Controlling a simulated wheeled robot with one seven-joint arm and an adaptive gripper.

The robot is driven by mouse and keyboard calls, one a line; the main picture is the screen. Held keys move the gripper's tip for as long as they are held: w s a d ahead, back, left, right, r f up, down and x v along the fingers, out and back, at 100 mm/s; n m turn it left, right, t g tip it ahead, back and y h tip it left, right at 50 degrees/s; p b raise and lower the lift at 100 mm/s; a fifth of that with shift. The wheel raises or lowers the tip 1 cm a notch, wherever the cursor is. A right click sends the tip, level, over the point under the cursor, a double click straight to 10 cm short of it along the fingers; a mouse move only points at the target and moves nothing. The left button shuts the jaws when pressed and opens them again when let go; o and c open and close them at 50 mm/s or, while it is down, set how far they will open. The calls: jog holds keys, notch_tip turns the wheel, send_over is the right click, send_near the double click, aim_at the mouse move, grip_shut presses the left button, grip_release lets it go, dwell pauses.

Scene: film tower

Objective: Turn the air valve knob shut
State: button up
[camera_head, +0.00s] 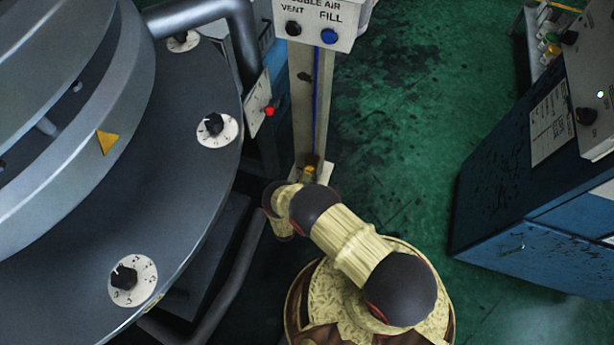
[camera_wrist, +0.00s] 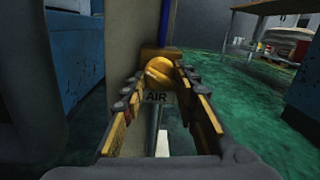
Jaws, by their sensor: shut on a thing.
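The air valve knob (camera_wrist: 166,68) is a rounded yellow-orange knob on the front of a pale upright post (camera_wrist: 132,50), in the middle of the wrist view. The fingertips hide the knob's sides. In the head view, a small yellow part (camera_head: 309,171) shows low on the post, just beyond my arm's end. My arm hides most of the gripper there.
A box (camera_head: 319,22) with a black and a blue button tops the post. A large round grey machine with dials (camera_head: 216,129) fills the left. A dark pipe frame (camera_head: 232,270) runs close to my arm. A blue cabinet (camera_head: 530,190) stands right. Green floor (camera_head: 420,120) between is open.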

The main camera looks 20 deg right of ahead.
jog(key=n, duration=0.5)
jog(key=shift+t, duration=0.3)
jog(key=shift+n, duration=0.3)
jog(key=o, duration=1.2)
jog(key=shift+d, duration=0.1)
jog(key=shift+c, duration=0.2)
jog(key=shift+s, duration=0.1)
jog(key=r+v, duration=0.1)
jog(key=v, duration=1.1)
jog(key=shift+f, duration=0.4)
